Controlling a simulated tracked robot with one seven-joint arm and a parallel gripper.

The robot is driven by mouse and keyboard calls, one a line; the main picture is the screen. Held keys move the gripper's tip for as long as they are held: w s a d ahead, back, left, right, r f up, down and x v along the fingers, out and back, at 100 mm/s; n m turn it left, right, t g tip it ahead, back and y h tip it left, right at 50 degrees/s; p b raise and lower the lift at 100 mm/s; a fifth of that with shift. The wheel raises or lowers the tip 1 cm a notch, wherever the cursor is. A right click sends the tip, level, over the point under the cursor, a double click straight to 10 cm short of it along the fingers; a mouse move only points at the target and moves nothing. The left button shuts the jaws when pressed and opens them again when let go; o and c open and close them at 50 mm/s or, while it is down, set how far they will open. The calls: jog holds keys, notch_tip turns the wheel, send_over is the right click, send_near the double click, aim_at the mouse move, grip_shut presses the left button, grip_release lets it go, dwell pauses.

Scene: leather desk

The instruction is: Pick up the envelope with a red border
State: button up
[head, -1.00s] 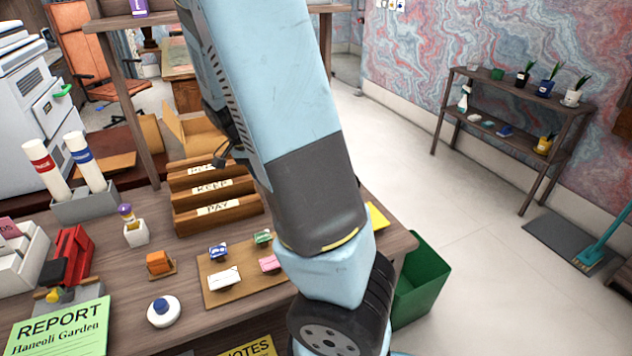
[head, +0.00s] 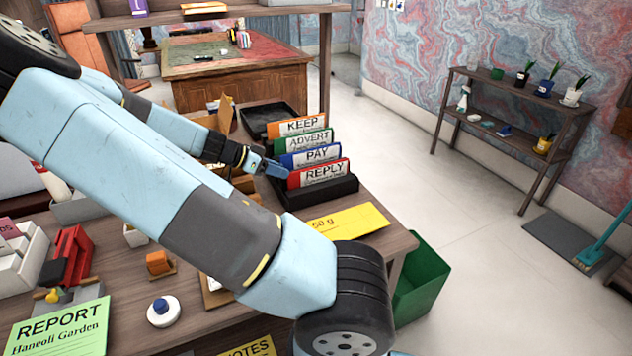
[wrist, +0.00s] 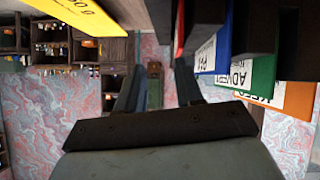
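I cannot make out an envelope with a red border in either current view; my arm covers much of the desk. My gripper (head: 276,169) is just left of the rack of coloured dividers (head: 318,186), close to the blue PAY divider (head: 312,155) and the red REPLY divider (head: 318,174). In the wrist view the two fingers of my gripper (wrist: 157,84) stand apart with nothing visibly held between them. The wooden letter sorter is mostly hidden behind my arm.
A yellow card (head: 350,221) lies in front of the rack. A green bin (head: 421,275) stands beyond the desk's right edge. A green report (head: 60,326), a red stapler-like item (head: 72,255) and a white round pot (head: 163,311) sit at left. Open floor lies right.

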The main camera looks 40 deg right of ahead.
aim_at(302, 178)
jog(key=d+f, duration=0.1)
jog(key=d, duration=0.3)
jog(key=d+f+m+h, duration=0.1)
jog(key=d, duration=0.3)
jog(key=d+f+h, duration=0.1)
jog(key=d, duration=0.3)
jog(key=shift+s+d+f+t, duration=0.3)
dwell(0.3)
jog(key=shift+m, duration=0.3)
grip_shut()
